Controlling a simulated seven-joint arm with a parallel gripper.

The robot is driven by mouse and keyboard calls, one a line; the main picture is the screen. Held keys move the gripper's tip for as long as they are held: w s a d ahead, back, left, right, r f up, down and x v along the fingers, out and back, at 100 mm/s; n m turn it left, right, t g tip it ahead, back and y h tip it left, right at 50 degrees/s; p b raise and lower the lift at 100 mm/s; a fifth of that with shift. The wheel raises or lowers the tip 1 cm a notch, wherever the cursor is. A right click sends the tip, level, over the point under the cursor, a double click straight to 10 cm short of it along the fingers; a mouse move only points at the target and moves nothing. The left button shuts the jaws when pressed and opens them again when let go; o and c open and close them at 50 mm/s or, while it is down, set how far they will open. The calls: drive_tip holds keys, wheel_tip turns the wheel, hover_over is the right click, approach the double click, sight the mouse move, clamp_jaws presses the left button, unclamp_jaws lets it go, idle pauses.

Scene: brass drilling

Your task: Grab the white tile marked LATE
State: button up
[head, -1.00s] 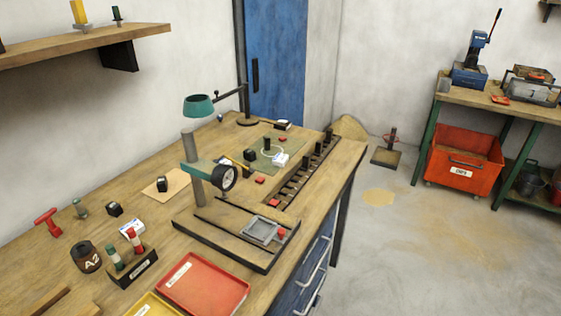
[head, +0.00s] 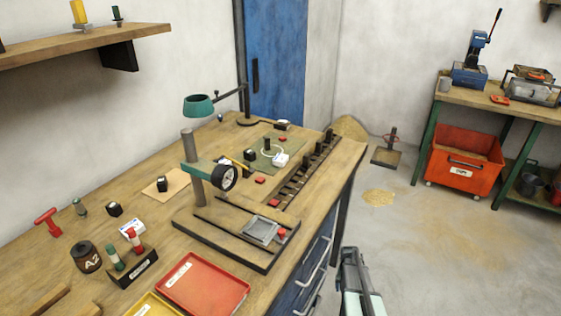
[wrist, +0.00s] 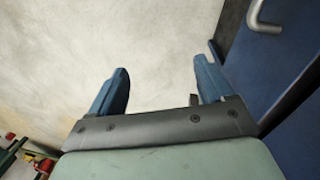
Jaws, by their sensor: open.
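A small white tile (head: 131,228) with dark marks lies on the bench behind the holder of red and green pegs, which partly hides it. A white block (head: 281,160) sits on the green mat, and a dark block with a white face (head: 283,125) stands near the back. I cannot read LATE on any of them. My gripper (head: 350,252) is low at the bench's front right, beside the blue drawers and away from these pieces. In the wrist view its two blue fingers (wrist: 161,78) are apart with nothing between them.
A drill stand (head: 215,180) with a teal arm stands mid-bench on a dark base. Red (head: 203,285) and yellow trays lie at the front. Blue drawers with metal handles (head: 313,265) face my gripper. Open floor lies right, before an orange bin (head: 465,160).

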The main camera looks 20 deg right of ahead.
drive_tip(key=w+d+r+m+t+h, duration=0.1)
drive_tip(key=w+d+r, duration=0.5)
drive_tip(key=w+r, duration=0.3)
drive_tip(key=w+d+r+m+t+h, duration=0.1)
drive_tip(key=w+d+r+t+h, duration=0.1)
drive_tip(key=w+d+r, duration=0.65)
drive_tip(key=w+d+r+m+t+h, duration=0.1)
drive_tip(key=w+d+r, duration=0.4)
drive_tip(key=r, duration=0.8)
drive_tip(key=w+d+r+m+t+h, duration=0.1)
drive_tip(key=w+r, duration=0.2)
drive_tip(key=r, duration=0.8)
drive_tip(key=w+d+r+m+t+h, duration=0.15)
drive_tip(key=w+r, duration=0.25)
drive_tip(key=r, duration=0.8)
drive_tip(key=w+d+r+m+h, duration=0.1)
drive_tip(key=w+r, duration=0.2)
drive_tip(key=r, duration=0.8)
drive_tip(key=w+a+r+y, duration=0.1)
drive_tip(key=w+a+r, duration=0.25)
drive_tip(key=a, duration=0.25)
drive_tip(key=n+g+y, duration=0.5)
drive_tip(key=g+y, duration=0.1)
drive_tip(key=y, duration=0.2)
hover_over(280, 157)
drive_tip(key=shift+m+t+h, duration=0.25)
wheel_tip(280, 157, down, 16)
drive_tip(key=shift+s+f, duration=0.15)
drive_tip(key=shift+f, duration=2.45)
